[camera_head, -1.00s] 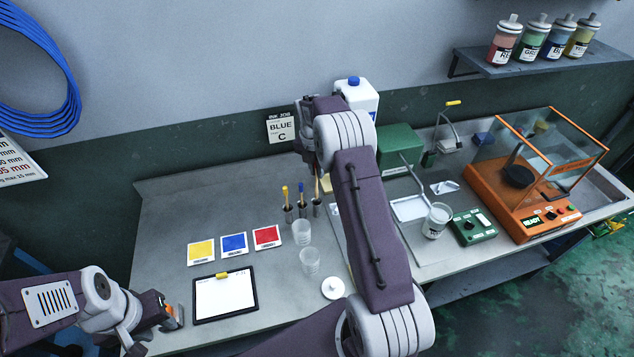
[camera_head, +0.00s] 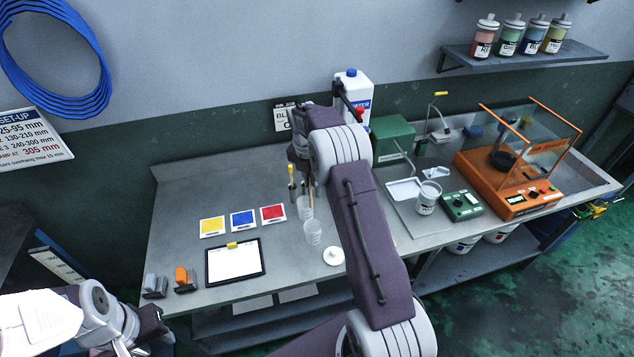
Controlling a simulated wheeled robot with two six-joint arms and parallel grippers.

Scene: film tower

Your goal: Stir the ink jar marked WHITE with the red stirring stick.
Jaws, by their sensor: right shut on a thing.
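My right gripper (camera_head: 304,177) is above the middle of the bench, shut on a thin stick (camera_head: 311,194). Its tan shaft hangs below the jaws; its top is hidden, so I see no red. A stick with a yellow top (camera_head: 291,175) stands just left of it. A white open jar (camera_head: 428,197) with a dark label stands to the right, in front of the pale tray; its label is too small to read. The stick is well left of the jar. My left gripper (camera_head: 140,338) is low at the left, partly out of sight, its jaws unclear.
Clear cups (camera_head: 313,232) and a white lid (camera_head: 333,257) stand near the stick. A clipboard (camera_head: 235,262), colour cards (camera_head: 242,218) and an orange-handled tool (camera_head: 185,278) lie left.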

